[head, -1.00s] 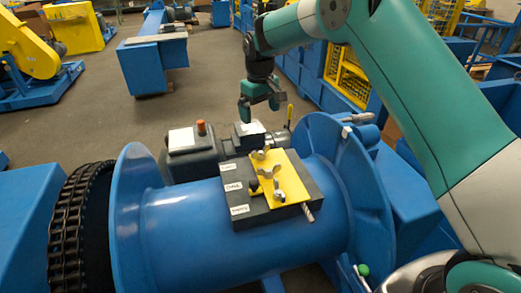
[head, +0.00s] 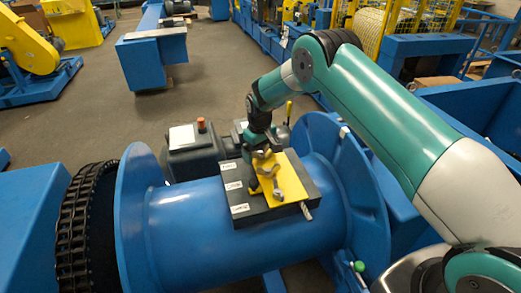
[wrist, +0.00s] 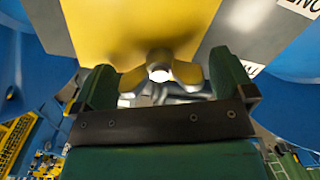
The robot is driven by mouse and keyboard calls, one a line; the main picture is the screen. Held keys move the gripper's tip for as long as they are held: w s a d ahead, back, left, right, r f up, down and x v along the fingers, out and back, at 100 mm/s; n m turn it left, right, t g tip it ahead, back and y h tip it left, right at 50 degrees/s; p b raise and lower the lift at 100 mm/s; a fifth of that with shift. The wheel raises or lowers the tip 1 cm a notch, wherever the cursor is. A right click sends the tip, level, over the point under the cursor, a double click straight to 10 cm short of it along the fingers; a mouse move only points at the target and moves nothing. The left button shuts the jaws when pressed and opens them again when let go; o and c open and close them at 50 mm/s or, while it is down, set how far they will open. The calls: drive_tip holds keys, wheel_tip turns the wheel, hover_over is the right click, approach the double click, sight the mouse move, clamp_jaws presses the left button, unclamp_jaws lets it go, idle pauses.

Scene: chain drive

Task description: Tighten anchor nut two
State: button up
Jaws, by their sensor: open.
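A yellow plate (head: 290,178) lies on a dark block (head: 245,213) on top of the blue drum. Brass-coloured wing nuts stand on the plate; the near one (head: 277,193) is clear of my gripper. My gripper (head: 263,155) is over the far part of the plate and hides part of what is there. In the wrist view, my open gripper (wrist: 165,80) has one finger on each side of a wing nut (wrist: 158,68), with gaps showing beside its wings. The labels are too small or cut off to tell which nut is number two.
The blue drum (head: 190,230) has a tall flange on each side, the right one (head: 350,190) close to my arm. A black chain (head: 75,225) wraps the left end. A grey motor unit (head: 195,155) stands behind the drum. A rod end (head: 306,211) sticks out of the block.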

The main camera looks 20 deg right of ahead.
drive_tip(key=c, duration=0.8)
drive_tip(key=shift+f+m+b, duration=0.2)
drive_tip(key=shift+m+b, duration=0.85)
drive_tip(key=shift+m, duration=0.15)
drive_tip(key=shift+r+m+b, duration=0.2)
drive_tip(key=shift+m+b, duration=0.15)
drive_tip(key=shift+m, duration=0.85)
drive_tip(key=o, duration=0.8)
drive_tip(key=shift+r, duration=0.15)
